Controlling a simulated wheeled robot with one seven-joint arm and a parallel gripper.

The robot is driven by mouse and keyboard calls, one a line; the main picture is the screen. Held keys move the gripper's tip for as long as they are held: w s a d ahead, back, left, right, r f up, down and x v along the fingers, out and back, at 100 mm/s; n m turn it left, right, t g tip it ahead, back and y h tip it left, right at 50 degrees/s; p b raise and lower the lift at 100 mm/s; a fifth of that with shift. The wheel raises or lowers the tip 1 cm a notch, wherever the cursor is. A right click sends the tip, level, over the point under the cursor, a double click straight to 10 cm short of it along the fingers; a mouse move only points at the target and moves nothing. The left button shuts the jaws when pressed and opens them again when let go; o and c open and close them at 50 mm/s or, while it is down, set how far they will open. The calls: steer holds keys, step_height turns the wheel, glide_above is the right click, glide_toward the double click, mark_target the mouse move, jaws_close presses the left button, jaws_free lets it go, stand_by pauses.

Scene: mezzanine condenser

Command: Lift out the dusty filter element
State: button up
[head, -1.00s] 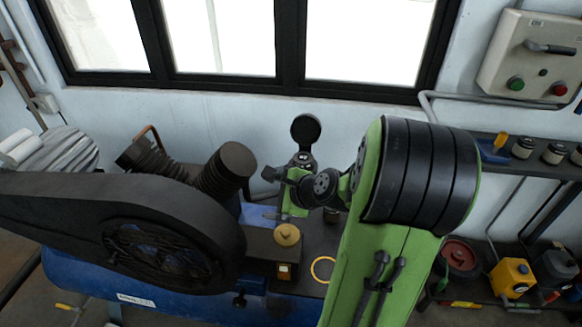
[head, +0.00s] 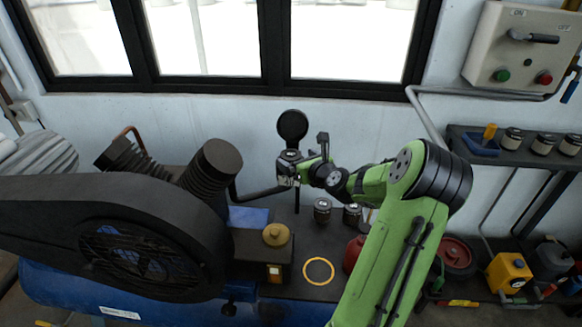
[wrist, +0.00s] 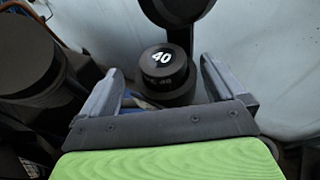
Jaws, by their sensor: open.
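A dark cylindrical element marked "40" (wrist: 163,62) stands upright at the middle of the wrist view, probably the filter element. It sits in a dark round holder, and its lower part is hidden. A round black lid (head: 292,127) stands raised behind it and shows at the top of the wrist view (wrist: 178,10). My gripper (wrist: 160,84) is open, one finger on each side of the element's line; I cannot tell whether either touches it.
The compressor's belt guard (head: 110,235) and ribbed cylinder (head: 215,165) stand left. On the dark deck are two banded cylinders (head: 322,210) (head: 352,214), a yellow ring (head: 318,271) and a red container (head: 354,253). More banded cylinders (head: 543,144) stand on the right shelf.

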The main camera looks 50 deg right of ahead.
mark_target(292, 156)
steer(key=b+x, duration=0.1)
steer(key=x, duration=0.3)
steer(key=shift+d+f, duration=0.1)
steer(key=shift+d, duration=0.05)
steer(key=c, duration=1.2)
